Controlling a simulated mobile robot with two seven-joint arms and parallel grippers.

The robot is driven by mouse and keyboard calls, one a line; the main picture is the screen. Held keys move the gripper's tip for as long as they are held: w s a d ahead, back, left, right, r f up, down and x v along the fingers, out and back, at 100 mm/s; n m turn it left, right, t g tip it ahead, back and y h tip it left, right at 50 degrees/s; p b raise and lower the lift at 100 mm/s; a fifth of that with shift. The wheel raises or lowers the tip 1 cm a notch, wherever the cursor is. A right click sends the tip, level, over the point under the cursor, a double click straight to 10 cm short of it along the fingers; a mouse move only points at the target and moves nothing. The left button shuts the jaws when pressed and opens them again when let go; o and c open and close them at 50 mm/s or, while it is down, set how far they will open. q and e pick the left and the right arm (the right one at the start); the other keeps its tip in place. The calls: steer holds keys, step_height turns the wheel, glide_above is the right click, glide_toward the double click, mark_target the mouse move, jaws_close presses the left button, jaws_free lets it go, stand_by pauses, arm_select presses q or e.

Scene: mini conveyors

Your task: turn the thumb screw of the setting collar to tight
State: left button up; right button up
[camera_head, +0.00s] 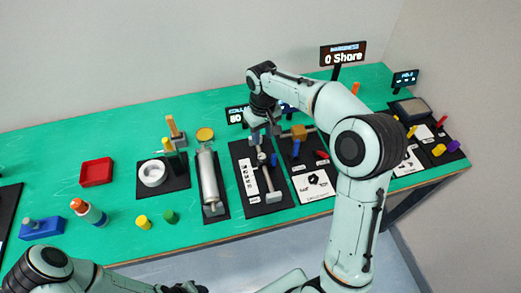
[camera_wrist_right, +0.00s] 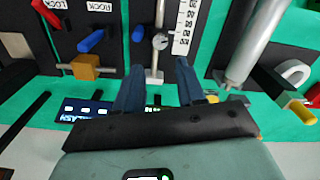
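The setting collar (camera_head: 262,157) is a small silver piece on a metal rod, beside a white scale strip on a black board. Its round silver face (camera_wrist_right: 160,42) shows in the right wrist view, close to a small blue piece (camera_wrist_right: 137,34); I cannot tell how tight the screw is. My right gripper (camera_head: 265,130) is above the far end of this board. In the right wrist view its two dark fingers (camera_wrist_right: 160,70) are apart and empty, with the rod and collar beyond the gap. My left gripper (camera_head: 188,287) is only partly in view at the bottom edge.
A silver cylinder (camera_head: 209,182) lies on the board to the left. A board with an orange block (camera_head: 299,132) and blue and red levers is to the right. A red tray (camera_head: 96,172) and a white ring (camera_head: 152,173) stand further left. Bare green table lies between them.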

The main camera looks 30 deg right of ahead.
mark_target(262, 156)
step_height(262, 156, down, 10)
steer(key=shift+w+f+b, duration=0.15)
steer(key=shift+f+b, duration=0.05)
steer(key=shift+b, duration=0.1)
jaws_close()
